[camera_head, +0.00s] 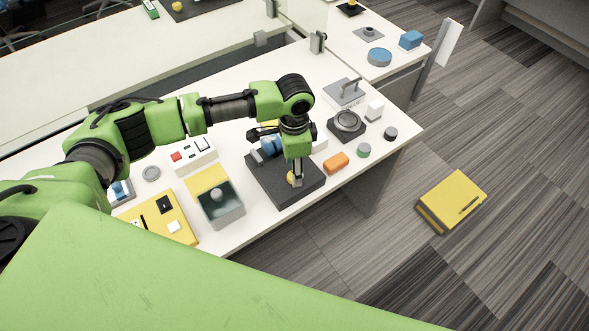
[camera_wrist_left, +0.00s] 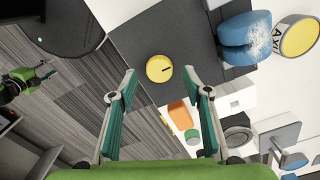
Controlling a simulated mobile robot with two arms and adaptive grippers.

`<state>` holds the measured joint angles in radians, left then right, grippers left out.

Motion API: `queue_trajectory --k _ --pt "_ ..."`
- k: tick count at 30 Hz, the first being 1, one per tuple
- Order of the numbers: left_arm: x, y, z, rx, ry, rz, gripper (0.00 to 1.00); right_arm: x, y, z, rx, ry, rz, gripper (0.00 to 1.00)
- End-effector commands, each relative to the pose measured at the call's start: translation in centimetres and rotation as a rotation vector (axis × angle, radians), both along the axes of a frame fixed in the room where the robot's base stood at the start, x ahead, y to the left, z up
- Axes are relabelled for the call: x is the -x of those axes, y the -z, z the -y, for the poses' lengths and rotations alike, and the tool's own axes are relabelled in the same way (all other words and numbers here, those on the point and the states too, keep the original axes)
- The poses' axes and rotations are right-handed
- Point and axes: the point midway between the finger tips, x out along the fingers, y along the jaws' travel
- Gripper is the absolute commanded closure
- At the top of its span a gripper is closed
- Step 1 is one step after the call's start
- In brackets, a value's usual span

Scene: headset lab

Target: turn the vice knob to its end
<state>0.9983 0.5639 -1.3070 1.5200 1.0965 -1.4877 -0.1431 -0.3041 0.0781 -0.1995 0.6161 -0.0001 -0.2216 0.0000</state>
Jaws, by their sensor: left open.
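The yellow vice knob (camera_head: 290,178) sits on the dark square base plate (camera_head: 262,188) near the front edge of the table. My left gripper (camera_head: 297,183) points down over it and partly hides it in the head view. In the left wrist view the round yellow knob (camera_wrist_left: 159,68) has a dark mark on its face. The open fingers of my left gripper (camera_wrist_left: 160,74) show on either side of it, with a gap on both sides. The blue vice part (camera_wrist_left: 246,36) stands on the same plate. A small green and black part of my right arm shows at the left wrist view's left edge.
An orange block (camera_head: 336,162) and a green-topped disc (camera_head: 364,150) lie right of the plate. A grey bin (camera_head: 222,210) and a yellow panel (camera_head: 160,220) stand to the left. A yellow box (camera_head: 452,200) is on the floor. The table's front edge is close.

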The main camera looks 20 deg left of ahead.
Motion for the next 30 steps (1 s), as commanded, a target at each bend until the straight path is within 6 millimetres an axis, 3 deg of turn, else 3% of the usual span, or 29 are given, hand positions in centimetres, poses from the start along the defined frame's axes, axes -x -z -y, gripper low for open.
queue_trajectory --k 2,5,16,20,21,30 --pt "0.1 1.0 0.1 0.000 0.000 -0.002 0.55 -1.5 -0.3 -0.1 -0.003 0.000 0.023 0.60" --pt "0.0 1.9 0.1 0.000 0.000 -0.001 0.55 -2.2 -0.4 -0.2 -0.003 0.000 0.034 0.60" --pt "0.0 2.4 0.1 0.000 0.001 0.000 0.55 -0.3 -0.3 0.1 0.000 -0.001 0.005 0.60" --pt "0.0 2.4 0.1 0.000 0.001 0.000 0.89 0.0 -0.3 0.1 0.002 -0.001 0.000 0.60" --pt "0.0 2.4 0.1 0.000 0.001 0.000 0.94 0.0 -0.3 0.2 0.002 -0.001 0.001 0.60" --pt "0.0 2.3 0.1 0.001 0.019 -0.001 0.93 -0.4 -0.5 0.2 0.002 -0.002 0.006 0.60"
